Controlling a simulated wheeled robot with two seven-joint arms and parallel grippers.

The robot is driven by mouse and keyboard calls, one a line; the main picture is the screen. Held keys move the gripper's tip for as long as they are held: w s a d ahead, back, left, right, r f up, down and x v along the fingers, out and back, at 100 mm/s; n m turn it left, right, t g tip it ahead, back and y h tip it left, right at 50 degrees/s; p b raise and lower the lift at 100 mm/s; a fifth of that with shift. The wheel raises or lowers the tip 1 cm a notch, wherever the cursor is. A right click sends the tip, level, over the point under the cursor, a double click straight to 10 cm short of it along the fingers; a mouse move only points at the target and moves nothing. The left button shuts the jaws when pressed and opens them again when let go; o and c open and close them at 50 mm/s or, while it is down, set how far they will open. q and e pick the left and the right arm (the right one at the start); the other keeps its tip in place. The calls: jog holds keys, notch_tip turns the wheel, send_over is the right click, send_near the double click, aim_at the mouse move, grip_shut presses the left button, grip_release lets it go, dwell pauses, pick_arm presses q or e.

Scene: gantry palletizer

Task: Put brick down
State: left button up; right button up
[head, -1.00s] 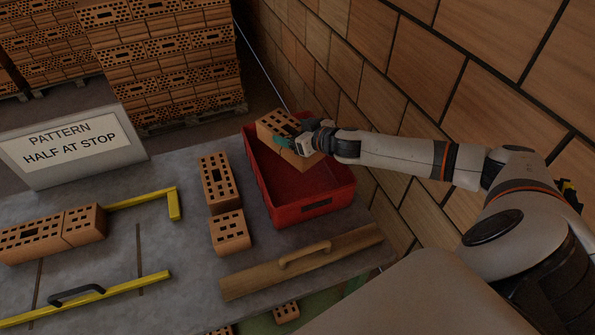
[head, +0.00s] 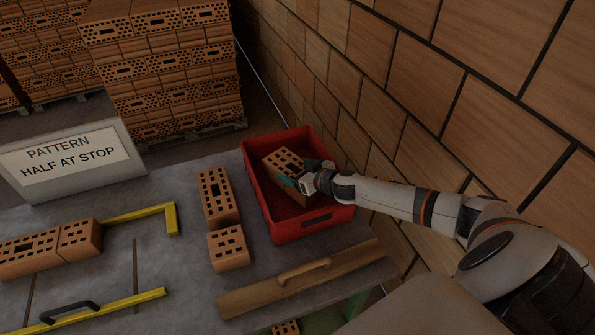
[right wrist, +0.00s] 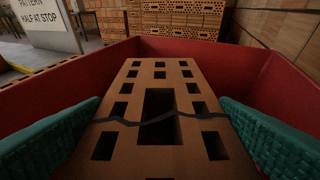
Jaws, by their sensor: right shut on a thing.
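A perforated orange brick (head: 283,170) is in the red bin (head: 262,203). My right gripper (head: 300,183) is shut on it near its right end. In the right wrist view the brick (right wrist: 152,86) lies between the two teal fingers (right wrist: 160,135), with the bin's red walls (right wrist: 85,72) around it. A dark jagged crack line runs across the brick's top. Whether its underside touches the bin floor is hidden. My left gripper is not in view.
A long brick (head: 217,194) and a half brick (head: 229,247) stand left of the bin on the grey table (head: 155,235). A wooden float (head: 300,278) lies in front. Yellow stops (head: 172,219) and a sign (head: 70,160) are further left. A block wall is close on the right.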

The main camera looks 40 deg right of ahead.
jog(key=shift+w, duration=0.1)
dwell(0.3)
jog(key=shift+f+b, duration=0.35)
jog(key=shift+b, duration=0.05)
jog(key=o, duration=1.4)
jog(key=shift+f, duration=0.15)
jog(key=o, duration=0.3)
